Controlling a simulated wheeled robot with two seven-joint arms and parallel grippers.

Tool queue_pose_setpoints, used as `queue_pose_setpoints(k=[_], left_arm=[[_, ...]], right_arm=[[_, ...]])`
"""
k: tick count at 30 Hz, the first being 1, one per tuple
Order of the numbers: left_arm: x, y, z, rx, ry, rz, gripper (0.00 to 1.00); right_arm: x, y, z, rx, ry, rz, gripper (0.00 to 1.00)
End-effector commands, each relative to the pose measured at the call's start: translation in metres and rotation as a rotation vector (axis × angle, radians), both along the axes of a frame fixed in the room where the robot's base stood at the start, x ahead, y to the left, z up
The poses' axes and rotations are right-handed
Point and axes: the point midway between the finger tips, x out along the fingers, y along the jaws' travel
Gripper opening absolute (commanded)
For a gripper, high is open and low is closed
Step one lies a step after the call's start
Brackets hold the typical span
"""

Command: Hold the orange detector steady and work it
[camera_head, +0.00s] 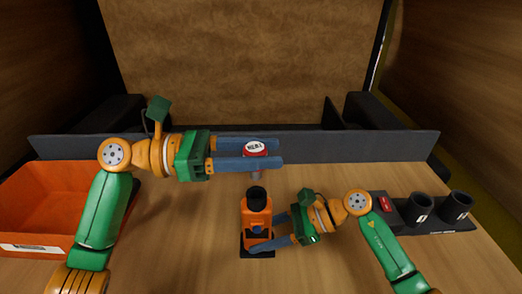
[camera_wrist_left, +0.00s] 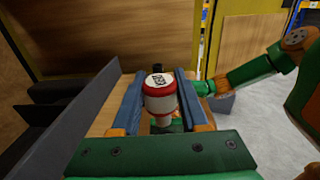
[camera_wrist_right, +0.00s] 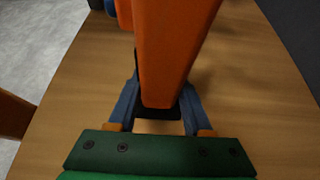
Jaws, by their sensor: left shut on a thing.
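The orange detector (camera_head: 259,215) stands upright on the table on a dark base, its black round top facing up. It looms large in the right wrist view (camera_wrist_right: 172,50). My right gripper (camera_head: 266,232) has its fingers on both sides of the detector's lower body and looks closed on it. My left gripper (camera_head: 280,153) is shut on a small red and white can (camera_head: 255,149) with a label on top. The can also shows between the fingers in the left wrist view (camera_wrist_left: 160,95). It is held above the detector, its narrow lower end apart from the black top.
An orange bin (camera_head: 40,205) stands at the left. A dark holder with two black cups (camera_head: 418,208) and a red part (camera_head: 384,204) is at the right. A low dark wall (camera_head: 330,147) runs along the table's back. The front table is bare.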

Motion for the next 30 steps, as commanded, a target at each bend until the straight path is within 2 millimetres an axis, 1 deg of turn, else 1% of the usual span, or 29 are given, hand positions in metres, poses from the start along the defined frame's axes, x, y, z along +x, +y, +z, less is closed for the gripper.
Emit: queue_pose_setpoints(k=[8, 20, 30], left_arm=[[0.000, 0.000, -0.002, 0.000, 0.000, 0.000, 0.00], [0.000, 0.000, -0.031, 0.000, 0.001, 0.000, 0.00], [0.000, 0.000, -0.032, 0.000, 0.000, 0.000, 0.00]], right_arm=[[0.000, 0.000, 0.000, 0.000, 0.000, 0.000, 0.19], [0.000, 0.000, 0.000, 0.000, 0.000, 0.000, 0.19], [0.000, 0.000, 0.000, 0.000, 0.000, 0.000, 0.19]])
